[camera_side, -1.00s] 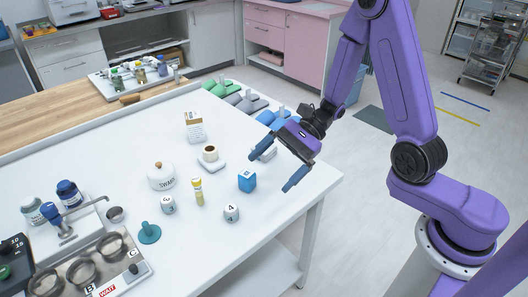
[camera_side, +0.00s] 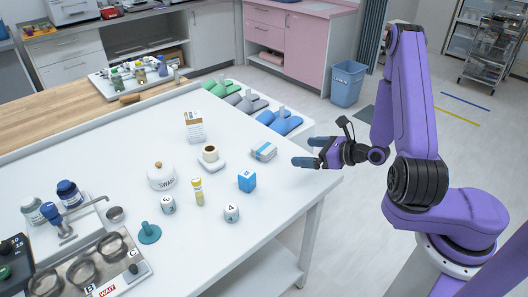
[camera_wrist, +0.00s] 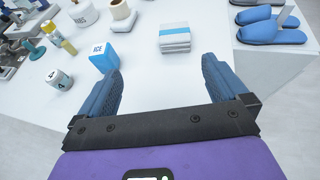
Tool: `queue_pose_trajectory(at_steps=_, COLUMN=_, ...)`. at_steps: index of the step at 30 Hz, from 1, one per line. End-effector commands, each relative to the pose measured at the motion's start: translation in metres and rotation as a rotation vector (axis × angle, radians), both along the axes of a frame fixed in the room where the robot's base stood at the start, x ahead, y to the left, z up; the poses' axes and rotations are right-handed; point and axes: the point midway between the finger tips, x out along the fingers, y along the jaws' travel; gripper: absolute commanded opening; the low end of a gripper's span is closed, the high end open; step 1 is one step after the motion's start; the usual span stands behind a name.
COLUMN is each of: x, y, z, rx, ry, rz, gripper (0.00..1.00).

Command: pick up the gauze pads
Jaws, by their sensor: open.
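The gauze pads (camera_side: 263,151) look like a flat white stack with a blue band. They lie on the white table near its right edge. In the wrist view the gauze pads (camera_wrist: 174,37) are ahead of the fingers, a little right of centre. My gripper (camera_side: 303,152) is open and empty, to the right of the pads and apart from them. Its blue fingers point toward the table. In the wrist view my gripper (camera_wrist: 162,70) shows a wide gap between its fingers.
A blue ICE box (camera_side: 247,180) stands in front of the pads, near my left finger in the wrist view. Blue slippers (camera_side: 280,122) lie beyond the table edge.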

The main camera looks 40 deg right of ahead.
Motion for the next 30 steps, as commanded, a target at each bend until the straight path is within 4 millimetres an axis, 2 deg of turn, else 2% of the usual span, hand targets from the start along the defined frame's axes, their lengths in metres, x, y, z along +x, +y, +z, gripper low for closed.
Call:
queue_pose_trajectory(at_steps=4, x=-0.008, y=-0.012, z=-0.007, rx=0.009, ry=0.013, rz=-0.075, gripper=1.0)
queue_pose_trajectory(at_steps=8, x=-0.003, y=-0.014, z=-0.012, rx=0.009, ry=0.016, rz=-0.088, gripper=1.0)
queue_pose_trajectory(at_steps=24, x=0.08, y=0.002, z=-0.047, rx=0.009, ry=0.015, rz=-0.085, gripper=1.0)
queue_pose_trajectory(at_steps=30, x=0.098, y=0.005, z=-0.054, rx=0.009, ry=0.016, rz=-0.087, gripper=1.0)
